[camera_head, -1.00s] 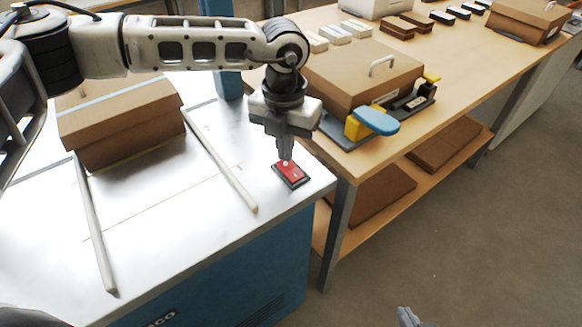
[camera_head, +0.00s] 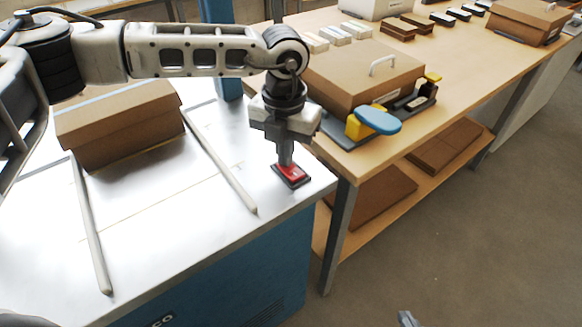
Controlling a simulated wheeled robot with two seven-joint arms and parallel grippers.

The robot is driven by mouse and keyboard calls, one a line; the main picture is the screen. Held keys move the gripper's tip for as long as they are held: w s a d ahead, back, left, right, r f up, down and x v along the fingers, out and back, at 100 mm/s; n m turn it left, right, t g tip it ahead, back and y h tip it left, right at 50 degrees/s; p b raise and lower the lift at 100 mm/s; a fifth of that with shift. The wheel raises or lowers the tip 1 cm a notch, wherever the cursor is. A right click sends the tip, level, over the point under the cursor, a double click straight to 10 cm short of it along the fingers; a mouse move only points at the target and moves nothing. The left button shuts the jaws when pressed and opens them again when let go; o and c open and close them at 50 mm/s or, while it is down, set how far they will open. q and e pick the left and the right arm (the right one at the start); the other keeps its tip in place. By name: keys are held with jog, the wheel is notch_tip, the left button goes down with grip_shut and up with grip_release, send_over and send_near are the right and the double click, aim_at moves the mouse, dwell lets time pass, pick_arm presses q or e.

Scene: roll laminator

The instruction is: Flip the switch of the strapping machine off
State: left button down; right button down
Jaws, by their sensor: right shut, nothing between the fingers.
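The strapping machine (camera_head: 205,220) has a bright metal top and a blue body. Its red rocker switch (camera_head: 292,173) sits in a dark frame near the right front corner of the top. My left gripper (camera_head: 285,163) points straight down, with its fingertips at the far side of the switch, touching it or just above it. Its fingers look closed together with nothing seen between them. They cover a part of the red rocker. My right gripper (camera_head: 406,318) shows only as a small tip at the bottom edge, away from the machine, and is shut.
A cardboard box (camera_head: 125,125) lies on the machine top between two pale rails (camera_head: 222,165). A wooden table (camera_head: 455,65) on the right holds another box (camera_head: 362,72) and a yellow and blue tape dispenser (camera_head: 375,121). Open floor lies at the lower right.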

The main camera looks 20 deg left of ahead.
pick_arm(q)
jog(key=shift+r+p, duration=1.9)
jog(key=shift+r, duration=1.6)
